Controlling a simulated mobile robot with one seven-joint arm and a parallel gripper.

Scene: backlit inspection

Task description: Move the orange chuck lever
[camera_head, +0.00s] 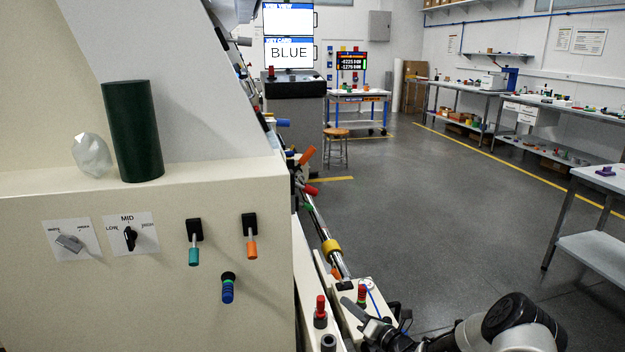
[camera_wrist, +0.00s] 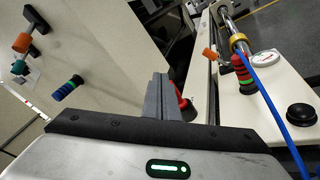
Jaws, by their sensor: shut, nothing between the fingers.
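An orange-handled lever (camera_head: 251,246) hangs down from a black mount on the front of the cream machine panel; it also shows at the upper left of the wrist view (camera_wrist: 23,43). A teal-handled lever (camera_head: 194,252) is to its left and a blue ribbed knob (camera_head: 228,289) is below. Another orange handle (camera_head: 307,155) sticks out farther back along the machine. No readable label shows which one is the chuck lever. My gripper (camera_head: 358,312) is low and right of the panel, apart from the levers. In the wrist view its fingers (camera_wrist: 161,97) are together and empty.
A red-topped knob (camera_head: 320,310) and a stacked coloured knob (camera_head: 361,294) stand near my gripper. A blue cable (camera_wrist: 268,90) runs over the right-hand block. A dark green cylinder (camera_head: 132,130) and a clear faceted piece (camera_head: 91,155) stand on the ledge. Open floor lies right.

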